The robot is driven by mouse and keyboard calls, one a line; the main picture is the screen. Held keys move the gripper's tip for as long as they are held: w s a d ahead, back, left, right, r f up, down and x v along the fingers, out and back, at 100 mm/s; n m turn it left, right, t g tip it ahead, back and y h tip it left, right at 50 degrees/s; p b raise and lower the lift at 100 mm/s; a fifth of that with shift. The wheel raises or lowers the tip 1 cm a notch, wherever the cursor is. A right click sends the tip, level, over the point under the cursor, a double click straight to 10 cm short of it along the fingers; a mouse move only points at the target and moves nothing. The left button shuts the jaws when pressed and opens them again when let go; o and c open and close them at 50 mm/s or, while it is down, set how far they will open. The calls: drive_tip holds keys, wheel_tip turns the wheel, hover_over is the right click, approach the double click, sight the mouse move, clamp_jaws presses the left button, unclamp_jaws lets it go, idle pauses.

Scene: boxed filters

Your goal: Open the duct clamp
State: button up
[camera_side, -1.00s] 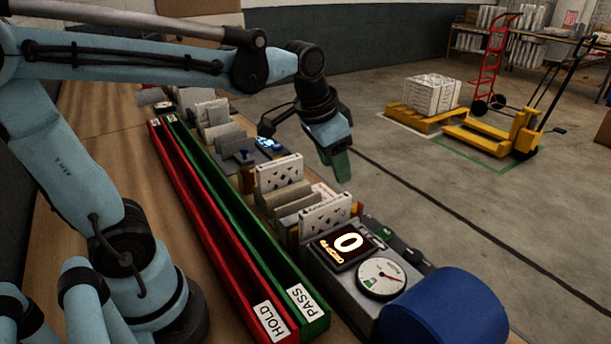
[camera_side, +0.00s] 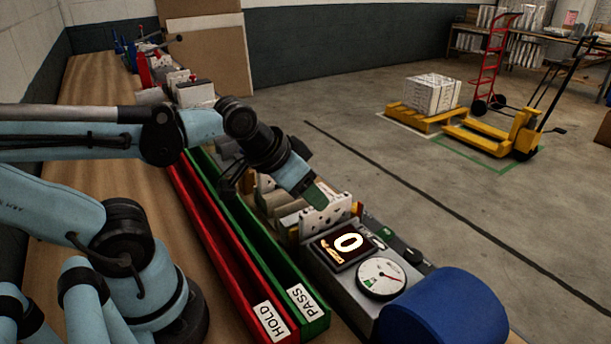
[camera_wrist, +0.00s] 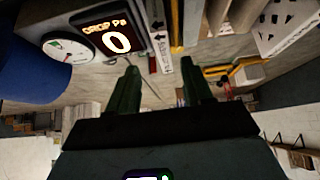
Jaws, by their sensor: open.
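The test rig (camera_side: 345,285) stands at the front, with a lit display (camera_side: 345,245) reading 0, a round dial gauge (camera_side: 382,278) and a blue drum (camera_side: 445,308) at its near end. The display (camera_wrist: 112,35), gauge (camera_wrist: 68,48) and drum (camera_wrist: 30,78) also show in the wrist view. I cannot clearly pick out the duct clamp. My gripper (camera_side: 318,196) is just above a white perforated panel (camera_side: 326,220) at the rig's far end. In the wrist view its green fingers (camera_wrist: 160,88) are apart with nothing held between them.
A red HOLD channel (camera_side: 245,275) and a green PASS channel (camera_side: 285,270) run along the rig's left side. Several upright filters (camera_side: 290,205) stand beyond the rig, partly hidden by my arm. Open floor (camera_side: 470,235) lies to the right.

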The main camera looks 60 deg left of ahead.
sight(355, 207)
idle(0.3)
drive_tip(key=shift+o, duration=1.4)
drive_tip(key=shift+w+r, duration=0.15)
drive_tip(key=w+r+g, duration=0.1)
drive_tip(key=w, duration=0.1)
drive_tip(key=w+a+r+g, duration=0.1)
drive_tip(key=w, duration=0.2)
drive_tip(key=w+r+g, duration=0.1)
drive_tip(key=w, duration=0.1)
drive_tip(key=shift+w+a+r+n+g, duration=0.1)
drive_tip(key=shift+w+a+n+g, duration=0.1)
drive_tip(key=shift+w+n+g, duration=0.15)
drive_tip(key=w+a+f+g, duration=0.2)
drive_tip(key=w+f+g, duration=0.1)
drive_tip(key=w, duration=0.4)
drive_tip(key=shift+n, duration=0.45)
drive_tip(key=f, duration=1.1)
drive_tip(key=shift+d+f, duration=0.2)
drive_tip(key=shift+f, duration=0.1)
drive_tip(key=shift+c, duration=0.4)
